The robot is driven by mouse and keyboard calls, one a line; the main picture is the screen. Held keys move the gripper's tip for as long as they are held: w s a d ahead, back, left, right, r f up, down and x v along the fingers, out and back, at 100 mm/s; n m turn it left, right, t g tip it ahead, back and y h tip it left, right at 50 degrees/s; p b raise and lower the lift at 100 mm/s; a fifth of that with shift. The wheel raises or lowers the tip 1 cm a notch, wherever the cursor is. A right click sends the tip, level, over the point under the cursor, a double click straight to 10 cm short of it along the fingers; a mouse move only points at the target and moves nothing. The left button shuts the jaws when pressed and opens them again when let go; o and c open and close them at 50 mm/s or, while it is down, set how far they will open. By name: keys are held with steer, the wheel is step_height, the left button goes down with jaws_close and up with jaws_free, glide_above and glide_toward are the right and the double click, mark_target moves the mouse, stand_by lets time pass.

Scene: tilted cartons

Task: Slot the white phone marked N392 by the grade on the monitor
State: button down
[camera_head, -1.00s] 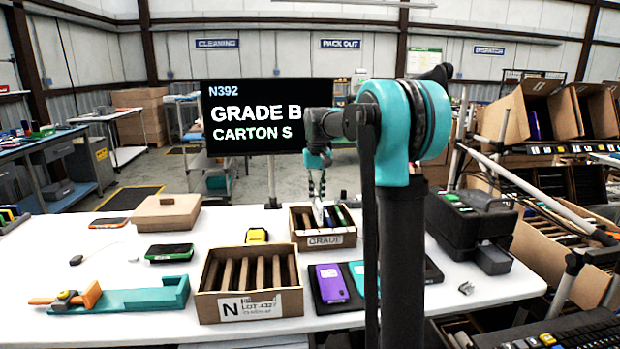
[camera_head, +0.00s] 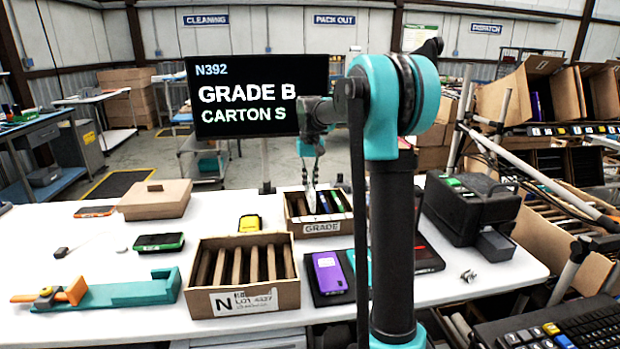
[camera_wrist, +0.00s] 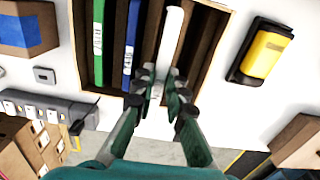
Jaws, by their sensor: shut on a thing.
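The monitor (camera_head: 258,97) reads N392, GRADE B, CARTON S. My gripper (camera_wrist: 158,88) is shut on a white phone (camera_wrist: 171,40), held on edge over the small divided carton marked GRADE (camera_head: 322,228). The white phone (camera_head: 310,198) also shows in the head view, at the left part of that carton; how deep it sits is unclear. A blue phone (camera_wrist: 132,45) and a green-edged phone (camera_wrist: 98,45) stand in the same carton. A divided carton marked N (camera_head: 243,301) stands in front, its slots looking empty.
A purple phone (camera_head: 328,272) lies on a dark pad right of the N carton. A black machine (camera_head: 470,208) stands at right.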

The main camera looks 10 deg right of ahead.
steer(key=shift+f, duration=3.05)
steer(key=shift+f, duration=0.3)
steer(key=c, duration=1.5)
jaws_free()
steer(key=shift+o, duration=0.2)
step_height(320, 180, up, 12)
steer(key=shift+r, duration=0.1)
step_height(320, 180, up, 7)
steer(key=shift+s, duration=0.15)
